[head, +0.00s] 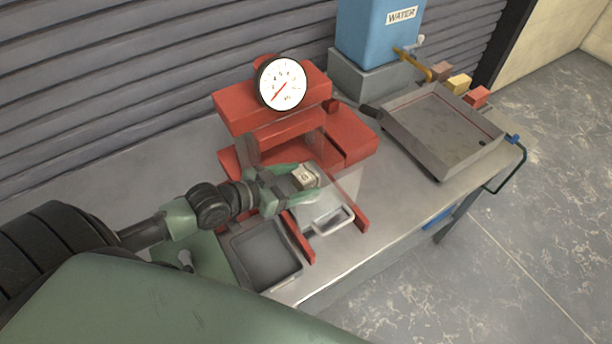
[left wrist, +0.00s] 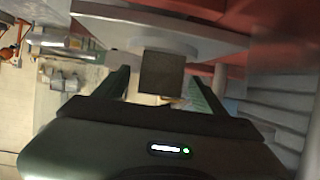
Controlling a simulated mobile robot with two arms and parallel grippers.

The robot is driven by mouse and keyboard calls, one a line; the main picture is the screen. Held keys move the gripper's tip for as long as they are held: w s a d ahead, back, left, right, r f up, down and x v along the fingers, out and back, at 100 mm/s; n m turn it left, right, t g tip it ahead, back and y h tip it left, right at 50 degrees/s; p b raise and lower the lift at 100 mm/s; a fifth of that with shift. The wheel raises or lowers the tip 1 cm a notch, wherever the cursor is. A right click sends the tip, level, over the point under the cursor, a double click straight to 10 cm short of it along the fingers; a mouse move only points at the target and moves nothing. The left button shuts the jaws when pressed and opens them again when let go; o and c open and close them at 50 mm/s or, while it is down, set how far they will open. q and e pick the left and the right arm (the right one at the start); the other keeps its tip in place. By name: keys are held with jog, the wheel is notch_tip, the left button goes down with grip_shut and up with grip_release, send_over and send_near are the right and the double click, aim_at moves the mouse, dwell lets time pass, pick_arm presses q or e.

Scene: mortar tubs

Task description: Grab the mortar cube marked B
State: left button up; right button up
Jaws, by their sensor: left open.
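A small pale mortar cube (head: 306,175) with a dark mark on its top sits at the red press; the mark looks like a B but is small. My left gripper (head: 297,181) reaches in from the left, with its green fingers at the cube. In the left wrist view the cube (left wrist: 162,73) shows as a dark square between the two open fingers (left wrist: 160,88), in front of a grey plate (left wrist: 160,28). I cannot tell whether the fingers touch it. My right gripper is not in view.
The red press (head: 270,105) with a round gauge (head: 282,83) stands close behind the cube. A clear guard with a handle (head: 330,222) and a dark tray (head: 265,258) lie in front. A grey metal tray (head: 440,130), coloured blocks (head: 459,84) and a blue water tank (head: 378,35) are to the right.

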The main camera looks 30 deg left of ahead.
pick_arm(q)
jog(key=shift+x, duration=1.15)
jog(key=c, duration=1.4)
jog(key=shift+r, duration=0.1)
grip_shut()
